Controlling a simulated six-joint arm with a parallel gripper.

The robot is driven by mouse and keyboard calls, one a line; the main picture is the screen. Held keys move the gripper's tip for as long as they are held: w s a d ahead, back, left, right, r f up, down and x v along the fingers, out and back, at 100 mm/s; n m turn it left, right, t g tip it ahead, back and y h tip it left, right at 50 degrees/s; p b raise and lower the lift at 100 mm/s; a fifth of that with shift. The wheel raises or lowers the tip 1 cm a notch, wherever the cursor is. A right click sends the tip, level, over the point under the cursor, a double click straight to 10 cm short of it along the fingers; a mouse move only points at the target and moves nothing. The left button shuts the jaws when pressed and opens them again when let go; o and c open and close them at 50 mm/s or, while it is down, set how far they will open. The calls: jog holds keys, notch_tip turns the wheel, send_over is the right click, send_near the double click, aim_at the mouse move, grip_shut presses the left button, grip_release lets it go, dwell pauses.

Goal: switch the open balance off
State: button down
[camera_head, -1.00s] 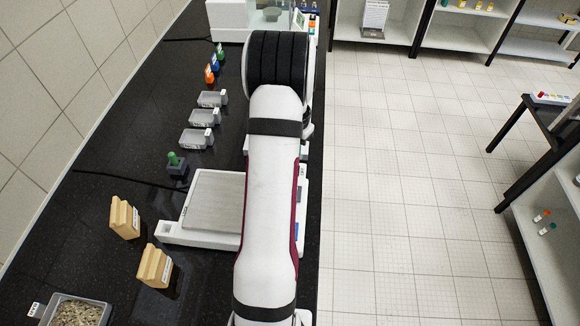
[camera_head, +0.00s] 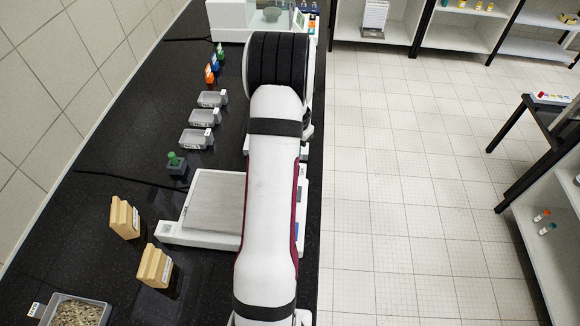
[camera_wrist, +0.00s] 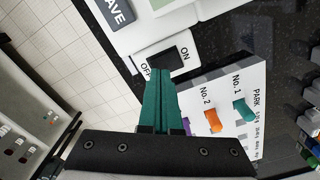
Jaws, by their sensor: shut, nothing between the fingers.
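The open balance (camera_head: 217,203) stands on the black bench in the head view, with a flat grey pan on a white body. My arm covers its right part. In the wrist view, a dark rocker switch (camera_wrist: 164,59) sits in a white housing, with OFF marked on its left and ON on its right. My gripper (camera_wrist: 160,74) is shut and empty, its green fingers pointing at the switch. The fingertips overlap the switch's near edge in the picture; I cannot tell whether they touch it. My gripper is hidden in the head view.
Beside the switch is a white panel marked PARK (camera_wrist: 235,105) with an orange peg (camera_wrist: 212,119) and a teal peg (camera_wrist: 243,109). Floor lies to the right.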

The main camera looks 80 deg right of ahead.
jog(key=shift+f, duration=0.9)
dwell(0.3)
notch_tip(320, 180, up, 7)
dwell(0.5)
jog(key=shift+w, duration=0.1)
jog(key=w+a+r+n, duration=0.4)
jog(key=w+a, duration=0.4)
jog(key=w, duration=0.2)
jog(key=w+a+r+n, duration=0.3)
jog(key=w+a+r, duration=0.2)
jog(key=w+a, duration=0.4)
jog(key=w+a+r+n+y, duration=0.15)
jog(key=a+n, duration=0.35)
jog(key=a, duration=1.1)
jog(key=s+a+n, duration=0.3)
jog(key=s+a, duration=0.1)
jog(key=a, duration=0.3)
jog(key=s+a+n, duration=0.3)
jog(key=s+a, duration=0.1)
jog(key=a, duration=0.3)
